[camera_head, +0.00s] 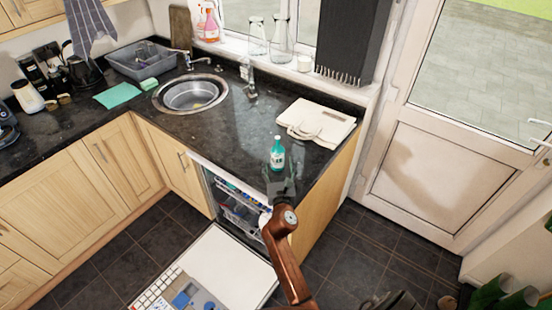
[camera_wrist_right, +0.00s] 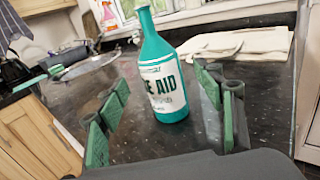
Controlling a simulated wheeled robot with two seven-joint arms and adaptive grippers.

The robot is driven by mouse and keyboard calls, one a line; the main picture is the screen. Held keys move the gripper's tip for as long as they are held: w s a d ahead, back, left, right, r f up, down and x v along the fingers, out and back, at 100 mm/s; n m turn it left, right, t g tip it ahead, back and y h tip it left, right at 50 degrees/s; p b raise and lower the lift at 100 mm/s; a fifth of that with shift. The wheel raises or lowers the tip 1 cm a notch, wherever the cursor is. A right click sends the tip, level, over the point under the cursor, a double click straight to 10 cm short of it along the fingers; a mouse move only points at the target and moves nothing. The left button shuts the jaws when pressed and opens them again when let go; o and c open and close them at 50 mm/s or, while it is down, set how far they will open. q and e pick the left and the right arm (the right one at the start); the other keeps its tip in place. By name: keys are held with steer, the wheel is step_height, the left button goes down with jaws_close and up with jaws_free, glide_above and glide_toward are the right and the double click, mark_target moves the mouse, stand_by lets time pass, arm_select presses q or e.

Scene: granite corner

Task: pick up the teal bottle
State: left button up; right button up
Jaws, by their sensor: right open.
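The teal bottle (camera_head: 277,154) with a white label stands upright on the dark granite worktop near its front edge. In the right wrist view the teal bottle (camera_wrist_right: 165,75) stands a little beyond the fingertips, between the two green-padded fingers. My right gripper (camera_head: 281,183) is just in front of the bottle, and the arm reaches up from the bottom. In the wrist view the right gripper (camera_wrist_right: 165,112) is open and empty, with its fingers apart on either side. My left gripper is not in view.
A folded cream cloth bag (camera_head: 318,122) lies behind and right of the bottle. The round sink (camera_head: 190,93) is to the left. An open dishwasher (camera_head: 232,200) is below the worktop, with its door (camera_head: 226,262) lowered. The worktop left of the bottle is clear.

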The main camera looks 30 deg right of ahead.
mark_target(278, 158)
steer(key=x, duration=0.6)
steer(key=shift+r+b, duration=0.1)
steer(key=shift+b, duration=0.3)
steer(key=shift+s, duration=0.1)
steer(key=shift+c, duration=0.6)
steer(key=c, duration=1.4)
